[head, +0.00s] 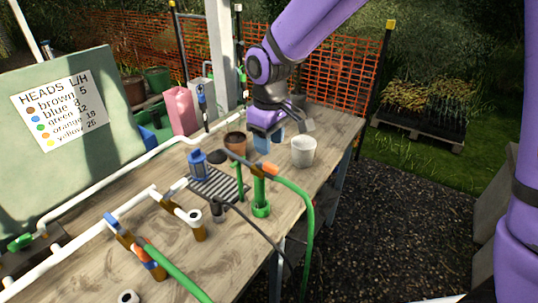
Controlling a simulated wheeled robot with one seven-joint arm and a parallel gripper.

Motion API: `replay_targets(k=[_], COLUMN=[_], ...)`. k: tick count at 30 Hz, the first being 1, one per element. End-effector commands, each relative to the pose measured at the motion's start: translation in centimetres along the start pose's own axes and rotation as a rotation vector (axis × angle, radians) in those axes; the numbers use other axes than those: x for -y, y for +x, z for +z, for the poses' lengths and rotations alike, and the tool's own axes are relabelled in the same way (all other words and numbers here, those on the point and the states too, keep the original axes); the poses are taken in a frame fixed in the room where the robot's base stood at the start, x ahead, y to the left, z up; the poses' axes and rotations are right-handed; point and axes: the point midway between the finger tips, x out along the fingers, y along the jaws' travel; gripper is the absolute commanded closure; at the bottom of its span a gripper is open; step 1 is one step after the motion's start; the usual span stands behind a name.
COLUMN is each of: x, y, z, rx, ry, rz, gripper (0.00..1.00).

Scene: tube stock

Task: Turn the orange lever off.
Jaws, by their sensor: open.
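Two orange parts show. One is a small orange piece (142,254) at the front left, on pipework beside a green hose. The other is an orange piece (270,170) at the upper end of another green hose, by a green upright fitting. I cannot tell for sure which is the lever or how it is turned. My gripper (278,130) is open at the far end of the table, over a blue pot (268,141) and near a white pot (303,152). It is well apart from both orange parts. Its fingertips are partly hidden.
The wooden table (225,262) carries white pipes (75,208), a dark slatted tray (222,190), a blue lantern-like item (198,166) and a brown pot (236,145). A green board (85,135) with a sign stands at left. Hoses hang over the front edge.

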Motion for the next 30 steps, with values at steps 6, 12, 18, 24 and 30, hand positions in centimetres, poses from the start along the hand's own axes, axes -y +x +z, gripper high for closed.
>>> replay_targets(k=[6,12,18,24,30], x=[0.0,0.0,0.0,-0.5,-2.4], y=[-3.1,-4.0,-4.0,-4.9,-8.8], z=[0.0,0.0,0.0,0.9,5.5], rx=[-0.002,0.0,0.0,-0.009,-0.055], ry=[-0.001,-0.001,-0.001,0.022,0.137], rz=[0.001,0.0,0.0,0.011,0.06], gripper=[0.55,0.55,0.55,0.55,0.55])
